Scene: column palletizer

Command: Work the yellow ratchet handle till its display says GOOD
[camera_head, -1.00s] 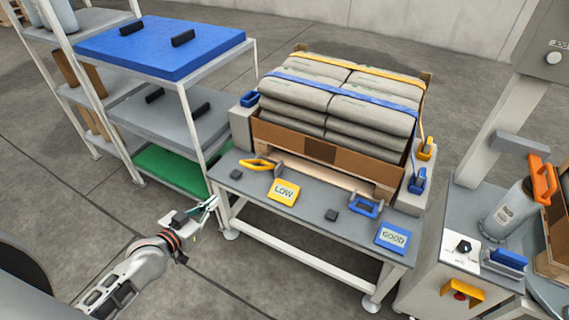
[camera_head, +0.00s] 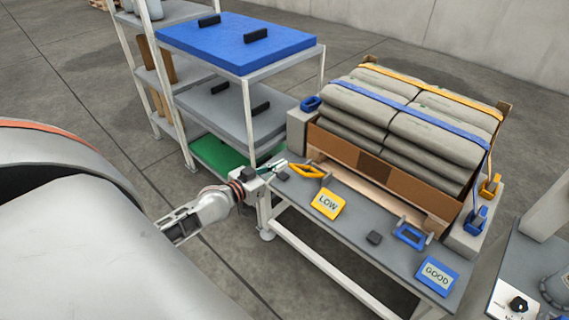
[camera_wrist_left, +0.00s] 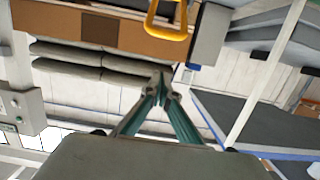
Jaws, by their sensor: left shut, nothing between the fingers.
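The yellow ratchet handle (camera_head: 308,172) sits at the left end of the grey bench top (camera_head: 368,206). Its loop also shows at the top of the left wrist view (camera_wrist_left: 166,33). The yellow display (camera_head: 328,205) in front of it reads LOW. My left gripper (camera_head: 279,165) is shut and empty, just left of the handle in the head view; in the left wrist view its tips (camera_wrist_left: 166,80) appear below the loop, with a gap between. My right gripper is not in view.
A blue handle (camera_head: 409,237) and a blue display (camera_head: 437,274) reading GOOD are on the bench's right part. Strapped grey sacks (camera_head: 407,118) in a brown box stand behind. A shelf rack with a blue top (camera_head: 235,42) stands close behind my left gripper.

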